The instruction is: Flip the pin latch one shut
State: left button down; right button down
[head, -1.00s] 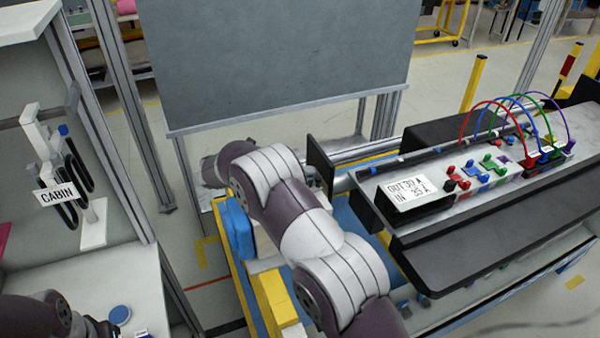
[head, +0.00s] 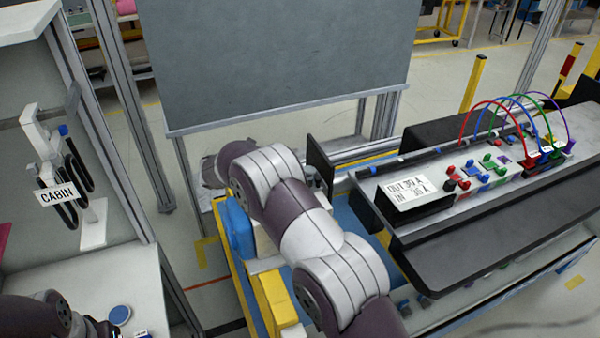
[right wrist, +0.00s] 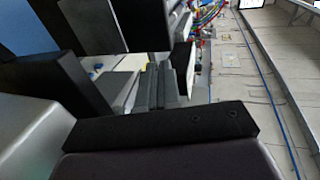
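The dashboard module (head: 440,238) is a long dark panel on a fixture at the right of the head view. I cannot make out pin latch one in either view; my right arm covers part of the fixture's near left end. My right arm reaches across that end, with its hand beyond the forearm and mostly hidden. The right wrist view shows dark blocks and grey slats close to the camera, and I cannot tell whether the fingers are open. Only a link of my left arm shows at the lower left; its gripper is not clearly visible.
A yellow and blue frame (head: 262,290) carries the fixture. A grey board (head: 280,60) stands behind. At the left is a rack with a CABIN sign (head: 55,195).

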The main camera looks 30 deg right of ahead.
jog(key=shift+d, duration=0.15)
jog(key=b+v, duration=0.3)
jog(key=v, duration=0.8)
jog(key=shift+a, duration=0.4)
jog(key=shift+w+a+r, duration=0.1)
jog(key=shift+a+r, duration=0.15)
jog(key=shift+a, duration=0.3)
